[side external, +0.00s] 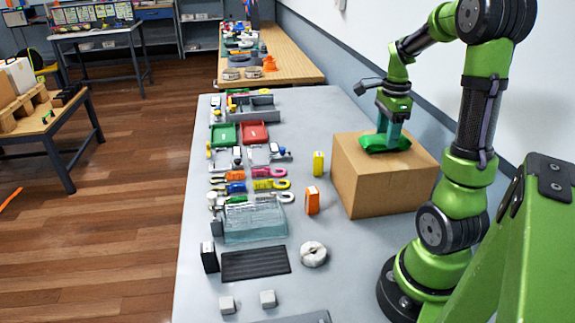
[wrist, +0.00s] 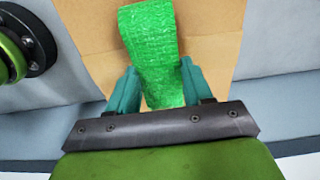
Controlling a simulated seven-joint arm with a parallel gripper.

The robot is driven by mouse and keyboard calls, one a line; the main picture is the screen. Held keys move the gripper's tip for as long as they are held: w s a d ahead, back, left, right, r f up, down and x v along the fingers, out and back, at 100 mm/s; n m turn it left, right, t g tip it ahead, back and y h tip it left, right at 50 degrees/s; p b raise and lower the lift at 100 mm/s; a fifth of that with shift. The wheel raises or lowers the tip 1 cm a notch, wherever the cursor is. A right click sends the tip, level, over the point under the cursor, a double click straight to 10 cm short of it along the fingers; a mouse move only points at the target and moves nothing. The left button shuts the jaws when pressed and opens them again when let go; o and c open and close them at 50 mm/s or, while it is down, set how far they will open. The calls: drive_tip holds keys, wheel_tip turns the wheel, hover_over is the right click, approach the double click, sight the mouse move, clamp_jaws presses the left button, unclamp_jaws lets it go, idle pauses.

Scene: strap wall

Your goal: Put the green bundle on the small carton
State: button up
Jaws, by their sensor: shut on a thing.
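The green bundle (side external: 378,145) is a flat green strap bundle on top of the brown cardboard carton (side external: 370,195) in the side view. In the wrist view the bundle (wrist: 148,45) shows a woven texture and lies against the carton's tan top (wrist: 90,30). My gripper (side external: 388,138) points down over the carton. Its teal fingers (wrist: 157,88) stand on either side of the bundle and are shut on it. The bundle appears to rest on or just over the carton's top; any small gap is too small to tell.
An orange box (side external: 312,201) and a yellow box (side external: 318,163) stand left of the carton. A clear bin (side external: 254,222), a white roll (side external: 313,254) and a black mat (side external: 255,263) lie nearer the front. Straps and trays fill the left side. A wall runs behind the carton.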

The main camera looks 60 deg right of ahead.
drive_tip(key=o, duration=0.6)
drive_tip(key=shift+f, duration=0.2)
drive_tip(key=o, duration=0.5)
wheel_tip(320, 180, up, 12)
drive_tip(key=w+a+n+t, duration=0.25)
drive_tip(key=a+n, duration=0.35)
drive_tip(key=a, duration=0.3)
drive_tip(key=w+a+n+t, duration=0.2)
drive_tip(key=w+a+n, duration=0.1)
drive_tip(key=a+n, duration=0.45)
drive_tip(key=a+f+n+t, duration=0.1)
drive_tip(key=a+n, duration=0.2)
drive_tip(key=a, duration=0.1)
drive_tip(key=s+a+f+n+y, duration=0.1)
drive_tip(key=a+n, duration=0.2)
drive_tip(key=a, duration=0.2)
drive_tip(key=s+a+f+n+t+y, duration=0.1)
drive_tip(key=a+f+n, duration=0.1)
drive_tip(key=a, duration=0.3)
drive_tip(key=shift+a+n+t, duration=0.1)
drive_tip(key=shift+n+t, duration=0.25)
drive_tip(key=shift+n, duration=0.4)
